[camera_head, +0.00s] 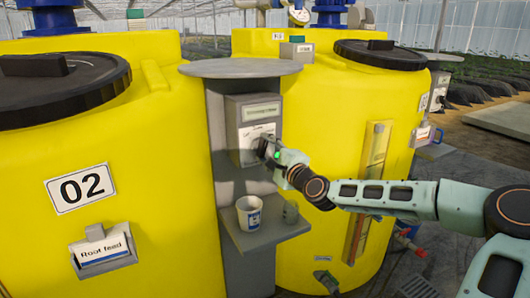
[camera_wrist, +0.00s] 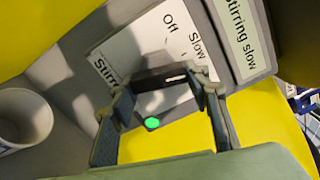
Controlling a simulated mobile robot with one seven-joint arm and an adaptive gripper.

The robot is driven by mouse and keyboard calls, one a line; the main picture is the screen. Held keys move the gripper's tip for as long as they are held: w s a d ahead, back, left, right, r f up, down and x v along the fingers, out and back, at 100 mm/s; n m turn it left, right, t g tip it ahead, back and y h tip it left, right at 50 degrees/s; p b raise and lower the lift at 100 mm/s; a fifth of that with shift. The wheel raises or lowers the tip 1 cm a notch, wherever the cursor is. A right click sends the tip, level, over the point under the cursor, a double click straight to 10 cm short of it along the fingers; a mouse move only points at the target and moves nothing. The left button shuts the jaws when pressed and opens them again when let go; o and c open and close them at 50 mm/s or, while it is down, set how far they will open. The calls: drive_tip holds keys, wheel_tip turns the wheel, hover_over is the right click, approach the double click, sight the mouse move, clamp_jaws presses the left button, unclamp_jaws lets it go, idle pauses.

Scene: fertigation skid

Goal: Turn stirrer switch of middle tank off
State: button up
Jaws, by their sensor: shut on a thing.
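The stirrer control box (camera_head: 245,108) is grey and sits on a post between two yellow tanks. Its display (camera_wrist: 242,37) reads "Stirring slow". The white label plate (camera_wrist: 125,42) shows "Off" and "Slow". The dark switch knob (camera_wrist: 150,77) has a white mark near its right end, on the "Slow" side. My gripper (camera_head: 266,149) is at the front of the box; in the wrist view its fingers (camera_wrist: 160,84) are shut on the knob from both sides. A green light (camera_wrist: 153,123) shows between the fingers. My gripper hides the knob in the head view.
The left tank (camera_head: 170,190) carries a "02" plate (camera_head: 81,188) and a "Root feed" holder (camera_head: 103,250). The right tank (camera_head: 325,100) stands close behind my arm.

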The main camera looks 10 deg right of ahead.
drive_tip(key=n+b, duration=0.1)
drive_tip(key=n, duration=0.5)
drive_tip(key=shift+r+n, duration=0.15)
drive_tip(key=shift+n, duration=0.15)
drive_tip(key=n, duration=0.2)
drive_tip(key=n+b, duration=0.1)
drive_tip(key=n, duration=0.2)
drive_tip(key=shift+a+r, duration=0.1)
drive_tip(key=shift+r, duration=0.1)
drive_tip(key=shift+n, duration=0.4)
drive_tip(key=o, duration=1.2)
drive_tip(key=shift+s, duration=0.1)
drive_tip(key=v, duration=1.2)
